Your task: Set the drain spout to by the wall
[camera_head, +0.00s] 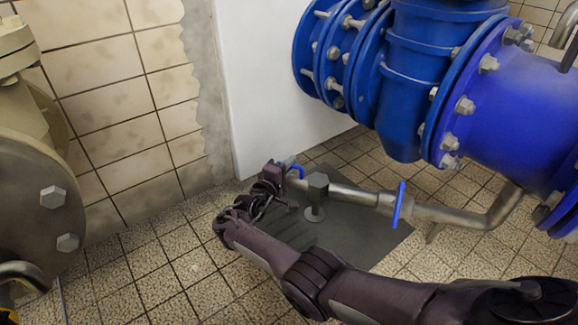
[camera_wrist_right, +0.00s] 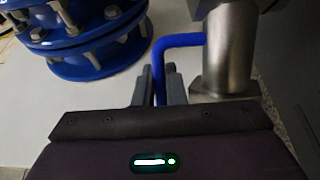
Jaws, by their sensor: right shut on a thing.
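In the right wrist view the blue handle (camera_wrist_right: 182,41) bends from a steel cylinder (camera_wrist_right: 230,55) down between my fingers. My right gripper (camera_wrist_right: 162,87) is shut on this handle. In the head view my right gripper (camera_head: 284,165) is at the handle, its fingertips partly hidden. I cannot tell which part is the spout's outlet. My left gripper is out of view.
A large blue flanged valve and pipe (camera_head: 430,75) hang over the upper right. A blue lever (camera_head: 398,205) stands on the drain pipe. A white wall panel (camera_head: 270,80) and tiled wall (camera_head: 125,95) rise behind. A beige flanged pipe (camera_head: 35,190) is at left. The front-left floor is clear.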

